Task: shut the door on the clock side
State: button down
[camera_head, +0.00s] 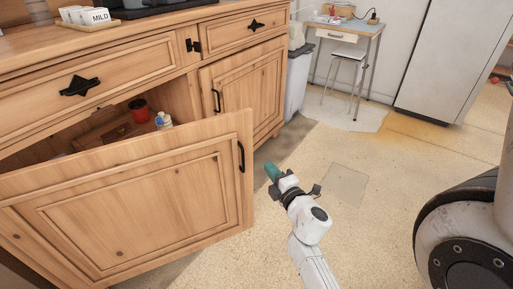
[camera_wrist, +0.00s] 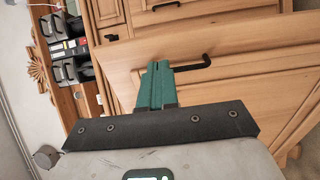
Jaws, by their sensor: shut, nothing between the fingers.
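The dresser's left door (camera_head: 130,205) stands wide open toward me, with a black bar handle (camera_head: 241,157) near its free edge. The right door (camera_head: 245,92) looks shut or nearly shut; its handle (camera_head: 216,101) is on its left edge. No clock shows in the head view; a wooden sunburst-shaped piece (camera_wrist: 37,72) at the left of the wrist view may be one. My gripper (camera_head: 272,172) has green fingers, shut and empty, just right of the open door's free edge. In the wrist view the fingers (camera_wrist: 155,82) show in front of wood and a black handle (camera_wrist: 194,66); contact cannot be told.
Inside the open cupboard are a red container (camera_head: 139,110) and a small bottle (camera_head: 163,121). A tray with white boxes (camera_head: 90,17) is on top. A grey bin (camera_head: 298,80), small desk (camera_head: 342,31) and stool (camera_head: 344,62) stand beyond. Floor right of the door is clear.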

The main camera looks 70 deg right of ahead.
aim_at(252, 145)
jog(key=b+x, duration=0.1)
jog(key=x, duration=0.9)
jog(key=shift+w+d, duration=0.15)
jog(key=shift+w, duration=0.1)
